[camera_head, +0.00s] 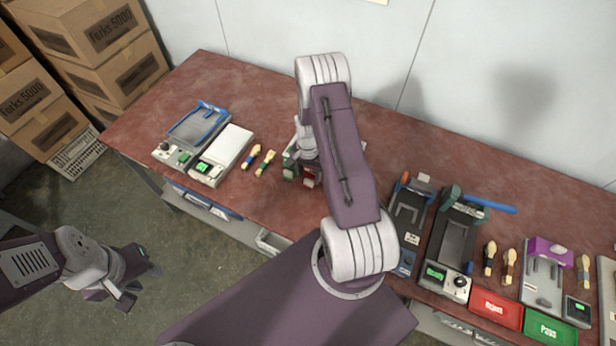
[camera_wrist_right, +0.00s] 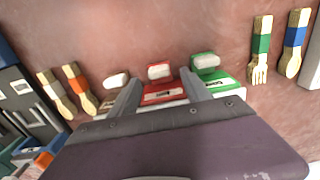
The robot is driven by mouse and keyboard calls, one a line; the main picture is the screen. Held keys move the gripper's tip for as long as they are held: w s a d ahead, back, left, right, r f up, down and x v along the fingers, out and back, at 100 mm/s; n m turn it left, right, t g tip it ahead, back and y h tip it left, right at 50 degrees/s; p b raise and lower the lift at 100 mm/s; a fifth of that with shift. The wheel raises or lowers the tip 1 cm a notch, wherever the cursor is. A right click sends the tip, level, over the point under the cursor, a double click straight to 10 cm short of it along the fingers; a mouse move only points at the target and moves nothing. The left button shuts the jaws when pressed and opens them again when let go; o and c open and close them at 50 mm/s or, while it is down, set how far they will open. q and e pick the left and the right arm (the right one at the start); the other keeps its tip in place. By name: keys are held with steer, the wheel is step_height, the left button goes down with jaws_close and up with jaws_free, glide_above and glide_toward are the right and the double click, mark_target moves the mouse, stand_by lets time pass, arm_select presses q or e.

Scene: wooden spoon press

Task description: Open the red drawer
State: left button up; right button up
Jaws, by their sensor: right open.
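The red drawer (camera_wrist_right: 165,93) shows in the right wrist view, with a white label and a red and white block behind it. A green drawer (camera_wrist_right: 217,80) is to its right and a brown one (camera_wrist_right: 110,102) to its left. My right gripper (camera_wrist_right: 160,80) is open, its two fingers on either side of the red drawer; contact cannot be told. In the head view the right arm reaches over the table and partly hides the drawers, with a bit of red (camera_head: 309,178) visible. My left gripper (camera_head: 118,293) hangs over the floor, clear of the table; its jaw state is unclear.
The reddish table (camera_head: 225,100) carries blue-framed and white devices (camera_head: 222,152) at left, and black presses (camera_head: 455,240) and red and green trays (camera_head: 545,328) at right. Wooden spoons and forks (camera_wrist_right: 295,42) lie beside the drawers. Cardboard boxes (camera_head: 85,30) are stacked at far left.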

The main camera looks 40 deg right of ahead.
mark_target(309, 180)
steer(key=shift+s+f, duration=0.1)
steer(key=shift+f, duration=1.55)
jaws_close()
steer(key=shift+d, duration=0.1)
